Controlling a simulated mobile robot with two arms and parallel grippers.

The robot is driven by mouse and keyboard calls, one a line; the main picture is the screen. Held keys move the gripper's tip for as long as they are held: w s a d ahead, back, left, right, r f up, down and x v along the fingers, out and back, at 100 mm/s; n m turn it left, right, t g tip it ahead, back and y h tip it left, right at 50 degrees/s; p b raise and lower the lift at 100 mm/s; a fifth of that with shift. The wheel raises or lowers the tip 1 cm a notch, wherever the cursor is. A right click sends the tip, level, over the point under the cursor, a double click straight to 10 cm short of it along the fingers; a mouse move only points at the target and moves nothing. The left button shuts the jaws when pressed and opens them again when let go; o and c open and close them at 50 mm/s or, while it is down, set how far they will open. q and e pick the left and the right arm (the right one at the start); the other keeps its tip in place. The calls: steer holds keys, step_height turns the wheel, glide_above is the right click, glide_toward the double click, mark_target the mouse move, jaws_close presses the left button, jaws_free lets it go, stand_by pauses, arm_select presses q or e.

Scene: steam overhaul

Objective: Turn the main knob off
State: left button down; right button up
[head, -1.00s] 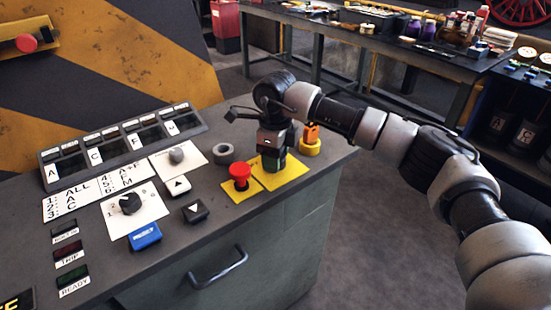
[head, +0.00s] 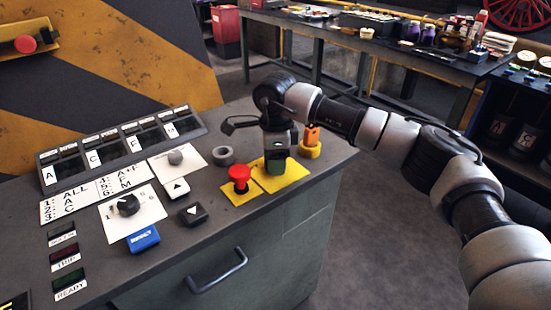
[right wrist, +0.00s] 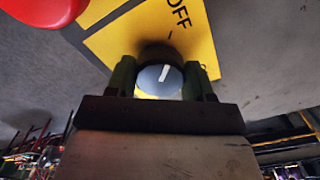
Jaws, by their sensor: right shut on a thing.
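The main knob is a round dark knob (right wrist: 152,79) with a white pointer line on its pale face, in the right wrist view. It sits on a yellow plate (right wrist: 120,40) marked OFF. The pointer line leans toward the OFF side, near a small black tick. My right gripper (right wrist: 160,78) is shut on the knob, one finger on each side. In the head view my right gripper (head: 277,165) points down over the yellow plate (head: 296,180) and hides the knob. My left gripper is not in view.
A red mushroom button (head: 239,173) stands just left of the plate. An orange switch (head: 311,138) on a yellow ring stands just behind it. A grey ring (head: 222,155), a black selector knob (head: 128,205) and a blue button (head: 143,238) lie farther left on the console.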

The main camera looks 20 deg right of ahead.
steer(key=o, duration=0.9)
step_height(320, 180, up, 11)
steer(key=shift+f, duration=0.1)
stand_by(0.4)
